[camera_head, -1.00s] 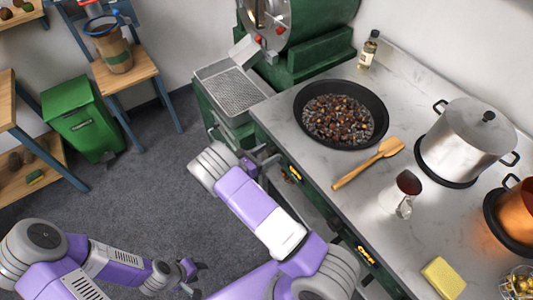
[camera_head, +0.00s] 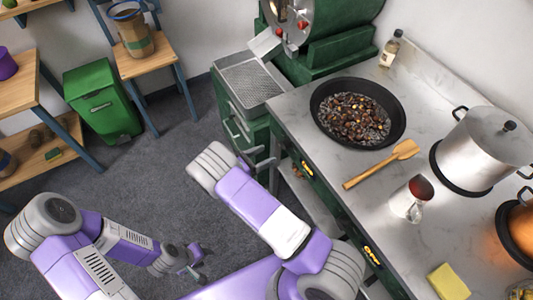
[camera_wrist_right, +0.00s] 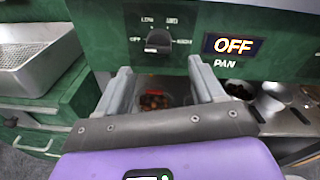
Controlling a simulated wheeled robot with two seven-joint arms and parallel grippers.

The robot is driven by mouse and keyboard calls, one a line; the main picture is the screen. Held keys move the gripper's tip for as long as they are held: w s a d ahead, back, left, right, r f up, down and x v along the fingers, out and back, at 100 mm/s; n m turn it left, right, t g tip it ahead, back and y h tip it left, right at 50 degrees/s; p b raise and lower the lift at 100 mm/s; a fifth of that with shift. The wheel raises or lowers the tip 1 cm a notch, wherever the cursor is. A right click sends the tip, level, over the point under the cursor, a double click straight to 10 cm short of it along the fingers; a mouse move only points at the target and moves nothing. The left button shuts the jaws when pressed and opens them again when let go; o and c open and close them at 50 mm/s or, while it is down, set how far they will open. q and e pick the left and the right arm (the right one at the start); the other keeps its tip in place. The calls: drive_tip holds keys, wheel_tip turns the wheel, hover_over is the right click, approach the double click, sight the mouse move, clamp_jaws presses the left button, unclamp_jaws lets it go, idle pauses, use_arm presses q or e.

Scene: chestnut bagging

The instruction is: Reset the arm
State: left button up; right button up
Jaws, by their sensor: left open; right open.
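My left gripper (camera_head: 194,264) is open and empty, above the grey floor at the lower left of the head view. My right gripper (camera_head: 264,160) is beside the front of the green counter, partly hidden by its own wrist. In the right wrist view my right gripper (camera_wrist_right: 163,85) has its two fingers apart with nothing held. A dark knob (camera_wrist_right: 158,41) and a display reading OFF PAN (camera_wrist_right: 234,46) are on the green panel just beyond. Some brown chestnuts (camera_wrist_right: 155,99) show further off between the fingers.
A perforated tray (camera_head: 248,80) and green bin (camera_head: 104,102) stand behind.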

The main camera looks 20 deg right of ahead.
idle(0.3)
drive_tip(key=s+a+f+m+g+y, duration=0.1)
drive_tip(key=s+f+m+g+y, duration=0.75)
drive_tip(key=s+f, duration=0.7)
drive_tip(key=s+a+m+t+y, duration=0.2)
drive_tip(key=s+a+m+y, duration=0.4)
drive_tip(key=s+a+y, duration=0.25)
drive_tip(key=w+a+r+m+t+y, duration=0.1)
drive_tip(key=m, duration=0.2)
drive_tip(key=w+a+r+m+t+y, duration=0.1)
drive_tip(key=m+t, duration=0.1)
drive_tip(key=m, duration=0.1)
drive_tip(key=w+a+r+m+t+y, duration=0.1)
drive_tip(key=m+t+y, duration=0.1)
drive_tip(key=m, duration=0.2)
drive_tip(key=shift+r, duration=0.2)
